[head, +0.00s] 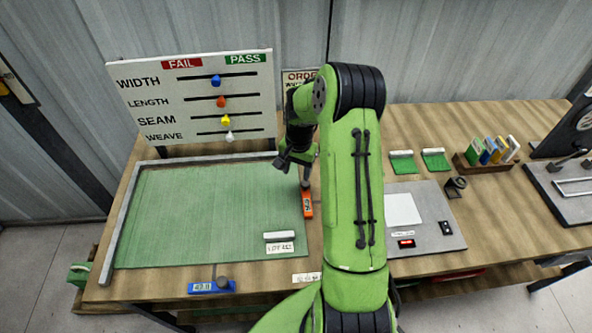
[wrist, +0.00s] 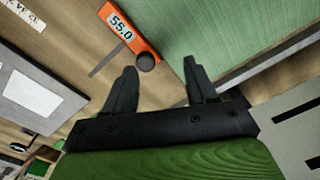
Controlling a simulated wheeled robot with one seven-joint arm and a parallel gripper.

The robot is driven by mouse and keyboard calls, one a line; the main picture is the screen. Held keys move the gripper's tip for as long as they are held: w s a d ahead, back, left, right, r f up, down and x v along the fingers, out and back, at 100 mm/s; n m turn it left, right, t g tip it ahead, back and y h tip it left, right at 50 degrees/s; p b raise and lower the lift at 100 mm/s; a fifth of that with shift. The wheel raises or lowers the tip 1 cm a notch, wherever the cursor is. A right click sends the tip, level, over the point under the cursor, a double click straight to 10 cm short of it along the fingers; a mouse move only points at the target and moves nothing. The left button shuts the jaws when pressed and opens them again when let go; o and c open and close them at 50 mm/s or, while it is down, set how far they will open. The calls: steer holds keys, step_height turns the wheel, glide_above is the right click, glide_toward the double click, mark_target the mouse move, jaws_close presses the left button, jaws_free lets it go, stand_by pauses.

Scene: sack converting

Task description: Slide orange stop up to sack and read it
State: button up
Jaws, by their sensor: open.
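The orange stop (head: 308,204) lies on the bench close to the right edge of the green sack (head: 205,210). I cannot tell whether they touch. In the wrist view the orange stop (wrist: 131,34) has a dark round knob and a display that seems to read 55.0. The sack (wrist: 225,35) lies beside it. My gripper (wrist: 160,68) is open and empty, its fingertips near the knob in the picture. In the head view my gripper (head: 293,160) is above the sack's far right corner, partly hidden by my arm.
A blue stop (head: 212,286) lies at the front edge. A grey fence (head: 122,205) borders the sack's left and back. The board (head: 200,98) behind has several sliders at mid-track. A grey pad (head: 440,220) and small bins stand to the right.

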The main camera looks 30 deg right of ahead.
step_height(320, 180, up, 12)
steer(key=p, duration=0.8)
steer(key=shift+s+d+r, duration=0.15)
steer(key=shift+s+d, duration=0.05)
steer(key=shift+s, duration=0.1)
stand_by(0.4)
step_height(320, 180, up, 16)
steer(key=shift+s+f, duration=0.2)
steer(key=shift+s, duration=0.05)
steer(key=shift+d, duration=0.15)
